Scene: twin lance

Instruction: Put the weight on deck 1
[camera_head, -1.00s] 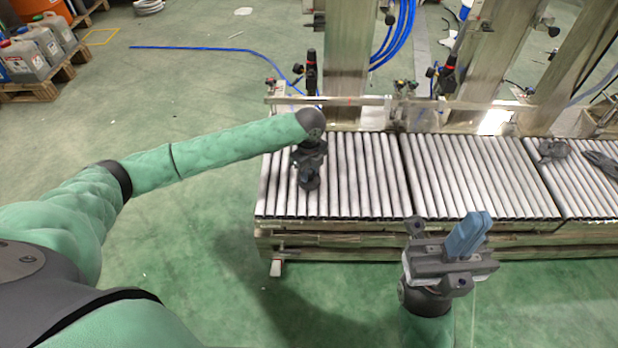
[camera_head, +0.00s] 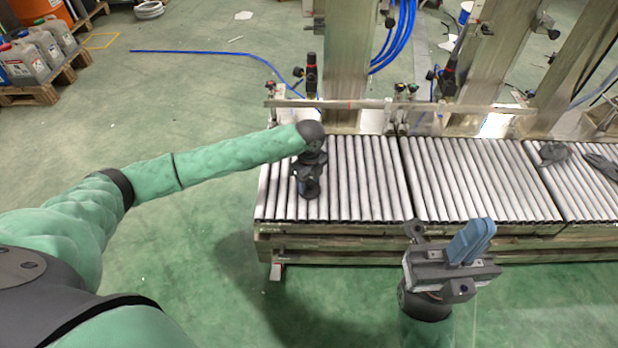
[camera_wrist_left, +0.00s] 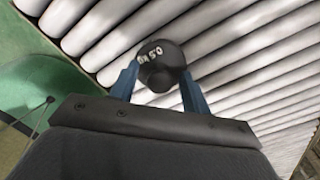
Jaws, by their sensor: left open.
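A black round weight (camera_wrist_left: 162,66) marked 0.5 KG shows in the left wrist view. It lies between the two blue fingers of my left gripper (camera_wrist_left: 160,82), which is open, with a finger on each side; I cannot tell whether they touch it. In the head view my left gripper (camera_head: 309,185) points down over the leftmost roller deck (camera_head: 360,180), and the blue fingers are hard to make out. My right gripper (camera_head: 475,235) is held up in front of the conveyor, its blue fingers side by side and empty. No deck number is readable.
A middle roller deck (camera_head: 480,180) and a right one (camera_head: 590,200) continue the line. Dark gloves (camera_head: 603,165) lie on the right one. A metal rail (camera_head: 400,104) and steel posts stand behind. The middle deck looks clear.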

